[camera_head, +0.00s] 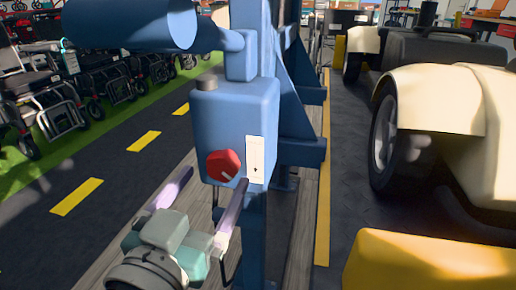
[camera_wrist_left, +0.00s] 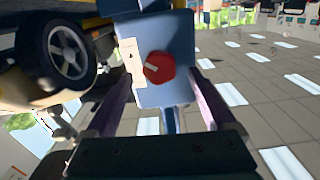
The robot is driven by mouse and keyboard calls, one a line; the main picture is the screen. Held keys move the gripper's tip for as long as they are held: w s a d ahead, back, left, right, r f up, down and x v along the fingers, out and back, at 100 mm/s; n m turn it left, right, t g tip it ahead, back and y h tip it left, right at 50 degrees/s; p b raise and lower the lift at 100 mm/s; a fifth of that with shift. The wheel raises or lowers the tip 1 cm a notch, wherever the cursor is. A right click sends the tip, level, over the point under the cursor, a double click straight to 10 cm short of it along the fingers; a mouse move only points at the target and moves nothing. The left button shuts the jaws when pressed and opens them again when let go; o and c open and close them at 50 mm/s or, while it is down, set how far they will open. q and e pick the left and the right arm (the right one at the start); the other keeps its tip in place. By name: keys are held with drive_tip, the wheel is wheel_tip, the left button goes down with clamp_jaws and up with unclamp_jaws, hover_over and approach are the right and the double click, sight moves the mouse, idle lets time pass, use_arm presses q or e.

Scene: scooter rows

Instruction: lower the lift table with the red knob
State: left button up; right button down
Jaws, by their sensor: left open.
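The red knob (camera_head: 224,166) sits on the front of a blue control box (camera_head: 232,115) on a blue post. It has a pale pointer mark on its lower right. A white label with a small dark mark (camera_head: 255,158) is beside it. My left gripper (camera_head: 205,200) is open, just below and in front of the box, with its two purple fingers spread apart. In the left wrist view the red knob (camera_wrist_left: 159,68) is ahead, between and beyond the fingertips (camera_wrist_left: 160,80). I cannot see contact between the fingers and the knob. My right gripper is not in view.
A cream and yellow vehicle (camera_head: 440,110) stands on the right, with a yellow block (camera_head: 420,262) at its near end. Black wheelchairs or scooters (camera_head: 48,100) line the green strip at left. The dark floor with yellow dashes (camera_head: 76,197) is clear between.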

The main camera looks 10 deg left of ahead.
sight(224, 164)
use_arm(q)
drive_tip(key=shift+w, duration=1.3)
drive_tip(key=c, duration=1.4)
